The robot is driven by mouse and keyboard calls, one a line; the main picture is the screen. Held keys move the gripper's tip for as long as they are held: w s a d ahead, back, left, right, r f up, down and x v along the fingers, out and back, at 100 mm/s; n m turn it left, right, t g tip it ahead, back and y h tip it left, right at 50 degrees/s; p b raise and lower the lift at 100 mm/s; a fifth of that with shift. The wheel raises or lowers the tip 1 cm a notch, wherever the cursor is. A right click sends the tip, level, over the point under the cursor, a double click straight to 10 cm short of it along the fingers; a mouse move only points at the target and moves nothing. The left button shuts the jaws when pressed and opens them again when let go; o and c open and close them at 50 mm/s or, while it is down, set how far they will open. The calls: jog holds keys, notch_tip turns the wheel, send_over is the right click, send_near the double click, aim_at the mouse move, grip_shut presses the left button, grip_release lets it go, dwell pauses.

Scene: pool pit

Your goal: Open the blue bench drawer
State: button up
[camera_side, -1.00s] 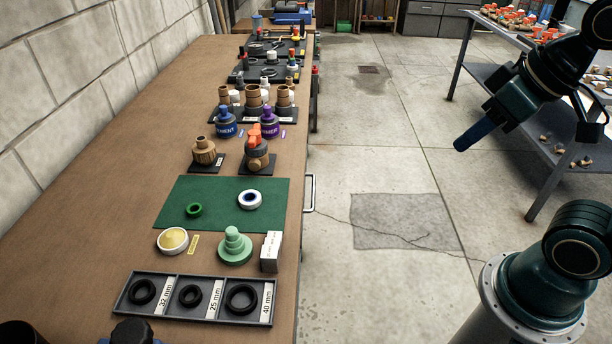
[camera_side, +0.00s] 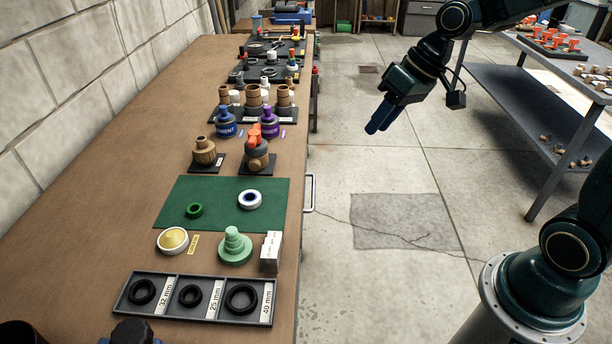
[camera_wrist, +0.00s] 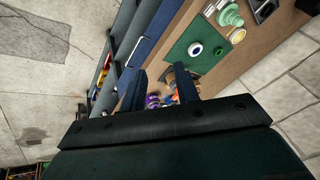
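The workbench (camera_side: 130,200) runs along the left of the side view. A pale metal bar handle (camera_side: 309,192) stands out from its right edge, beside the green mat; the drawer front under it is hidden there.
The green mat (camera_side: 222,212) carries two rings. Bottles, fittings and a ring tray (camera_side: 150,313) stand on the bench near its right edge. Dark rails (camera_wrist: 118,55) run beside the drawer front. A second table (camera_side: 530,100) is at right. The floor between is clear.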

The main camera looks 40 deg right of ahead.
jog(key=w+d+f+m+t+y, duration=0.1)
jog(key=w+d+f+m+y, duration=0.2)
jog(key=f, duration=0.4)
jog(key=w+d+f+t+y, duration=0.1)
jog(key=w+d+f, duration=0.2)
jog(key=w+f, duration=0.3)
jog(key=w+d+f+m+t+y, duration=0.1)
jog(key=w+d+f+m+y, duration=0.15)
jog(key=f, duration=0.55)
jog(key=s+d+f+m+t+y, duration=0.1)
jog(key=d+f+m+t, duration=0.2)
jog(key=f, duration=0.6)
jog(key=shift+s+d+f+m+t, duration=0.2)
jog(key=shift+d+f+m+t, duration=0.25)
jog(key=shift+d, duration=0.5)
jog(key=shift+w+a+r, duration=0.1)
jog(key=x, duration=1.3)
jog(key=shift+w+a, duration=0.2)
jog(key=shift+r, duration=0.1)
grip_shut()
